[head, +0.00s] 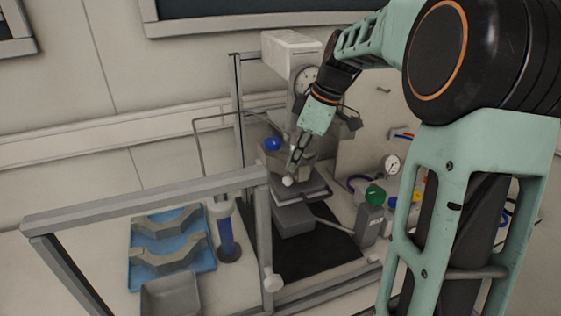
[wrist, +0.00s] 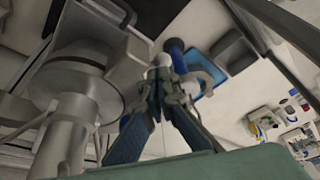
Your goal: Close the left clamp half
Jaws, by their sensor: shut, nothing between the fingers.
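My gripper (head: 292,171) points down at the reactor stand, its fingers together and empty. In the wrist view the fingertips (wrist: 160,88) meet beside the metal reactor vessel (wrist: 75,80). A white ball knob (head: 288,181) is right by the fingertips; it also shows in the wrist view (wrist: 163,60). I cannot tell whether they touch. Two grey curved clamp-like pieces, a rear one (head: 165,222) and a front one (head: 168,260), lie on a blue tray (head: 206,262) at the left. My arm and gripper partly hide the reactor, and I cannot make out a left clamp half on it.
A metal frame (head: 150,198) crosses the front left. A blue cylinder (head: 227,238) stands beside the tray, and a grey bin (head: 170,296) is in front. A gauge (head: 392,164) and a green-capped bottle (head: 374,194) stand to the right. A blue knob (head: 272,144) is left of my gripper.

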